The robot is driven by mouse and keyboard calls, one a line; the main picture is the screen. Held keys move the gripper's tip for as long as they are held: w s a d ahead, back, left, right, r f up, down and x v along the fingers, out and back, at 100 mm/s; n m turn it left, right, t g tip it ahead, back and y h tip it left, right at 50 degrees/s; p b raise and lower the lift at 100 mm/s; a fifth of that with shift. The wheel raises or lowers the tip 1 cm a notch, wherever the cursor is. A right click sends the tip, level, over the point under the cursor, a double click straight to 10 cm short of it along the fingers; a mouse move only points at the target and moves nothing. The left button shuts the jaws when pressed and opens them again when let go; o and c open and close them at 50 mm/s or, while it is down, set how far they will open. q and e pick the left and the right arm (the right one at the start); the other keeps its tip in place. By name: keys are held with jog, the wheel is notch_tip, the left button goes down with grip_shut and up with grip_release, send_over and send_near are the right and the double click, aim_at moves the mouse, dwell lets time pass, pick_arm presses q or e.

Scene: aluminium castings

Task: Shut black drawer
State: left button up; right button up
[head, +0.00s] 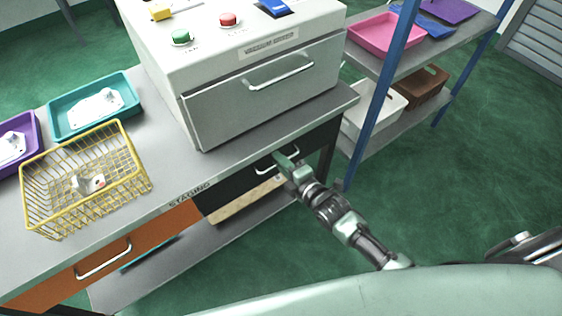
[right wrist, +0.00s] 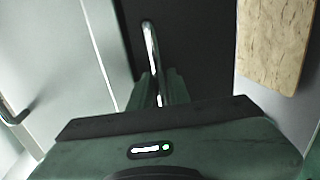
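The black drawer (head: 228,199) is under the right part of the grey workbench, and its front looks near the bench's front edge. I cannot tell whether a small gap is left. Its bright bar handle (head: 265,170) also shows in the right wrist view (right wrist: 150,42). My right gripper (head: 282,160) is at this handle and covers part of it. In the right wrist view its two fingers (right wrist: 159,88) lie close on either side of the bar, seemingly shut on it. My left gripper is out of view.
A white vacuum chamber (head: 225,60) stands on the workbench (head: 160,165), above the drawer. A yellow wire basket (head: 85,150) and teal tray (head: 60,120) are at left. An orange drawer (head: 140,250) is at lower left. A blue shelf post (head: 375,115) stands right of my gripper.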

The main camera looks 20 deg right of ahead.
jog(key=shift+r, duration=0.15)
jog(key=v, duration=0.7)
jog(key=shift+s, duration=0.35)
jog(key=shift+d, duration=0.15)
